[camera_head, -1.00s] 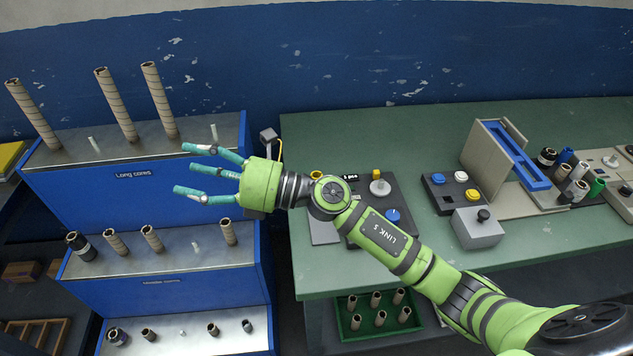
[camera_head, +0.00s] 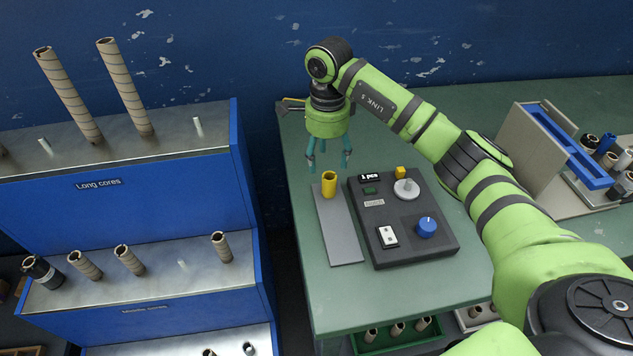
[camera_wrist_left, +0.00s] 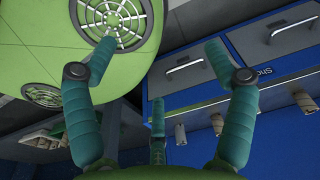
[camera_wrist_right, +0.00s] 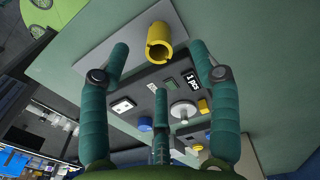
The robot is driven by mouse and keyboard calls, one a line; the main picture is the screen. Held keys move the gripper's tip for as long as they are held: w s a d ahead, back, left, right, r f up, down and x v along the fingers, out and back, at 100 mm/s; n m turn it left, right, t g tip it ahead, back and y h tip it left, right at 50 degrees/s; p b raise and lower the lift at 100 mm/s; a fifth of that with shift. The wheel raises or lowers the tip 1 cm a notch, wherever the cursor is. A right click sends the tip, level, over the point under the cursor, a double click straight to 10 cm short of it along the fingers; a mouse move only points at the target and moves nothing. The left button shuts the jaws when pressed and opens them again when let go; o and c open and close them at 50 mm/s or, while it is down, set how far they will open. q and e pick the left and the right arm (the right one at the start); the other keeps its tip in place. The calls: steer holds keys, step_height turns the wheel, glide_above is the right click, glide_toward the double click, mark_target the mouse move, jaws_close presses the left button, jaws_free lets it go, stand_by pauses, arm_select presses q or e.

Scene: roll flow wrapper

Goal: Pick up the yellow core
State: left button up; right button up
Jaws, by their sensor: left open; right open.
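The yellow core (camera_head: 329,184) is a short hollow tube standing upright on the far end of a grey plate (camera_head: 343,236) on the green bench. My right gripper (camera_head: 329,166) points down just behind and above the core, open and empty. In the right wrist view the core (camera_wrist_right: 159,42) shows beyond the fingertips, between the left and right fingers of the gripper (camera_wrist_right: 160,75), apart from them. My left gripper (camera_wrist_left: 158,75) shows only in its own wrist view. It is open and empty, with blue drawers beyond it.
A dark control panel (camera_head: 438,245) with a blue knob, a grey dial and a small yellow block lies right of the plate. A blue rack (camera_head: 170,192) of cardboard cores stands left, across a gap. A grey-and-blue fixture (camera_head: 545,148) is at right.

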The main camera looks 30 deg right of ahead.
mark_target(330, 179)
steer(key=shift+s+f, duration=0.15)
steer(key=shift+f, duration=0.15)
steer(key=f, duration=0.1)
steer(key=f+p, duration=0.1)
steer(key=shift+s+d+f, duration=0.2)
steer(key=shift+s+f, duration=0.15)
steer(key=shift+f, duration=0.05)
steer(key=shift+d+f+p, duration=0.2)
steer(key=shift+f+p, duration=0.45)
steer(key=shift+f, duration=1.25)
steer(key=c, duration=0.9)
arm_select(q)
steer(key=shift+g, duration=0.3)
steer(key=shift+s+r, duration=0.2)
steer(key=shift+s, duration=0.45)
steer(key=shift+s+r, duration=0.25)
steer(key=shift+s, duration=0.35)
steer(key=shift+s+r, duration=0.2)
steer(key=shift+s, duration=0.45)
arm_select(e)
steer(key=shift+c, duration=0.3)
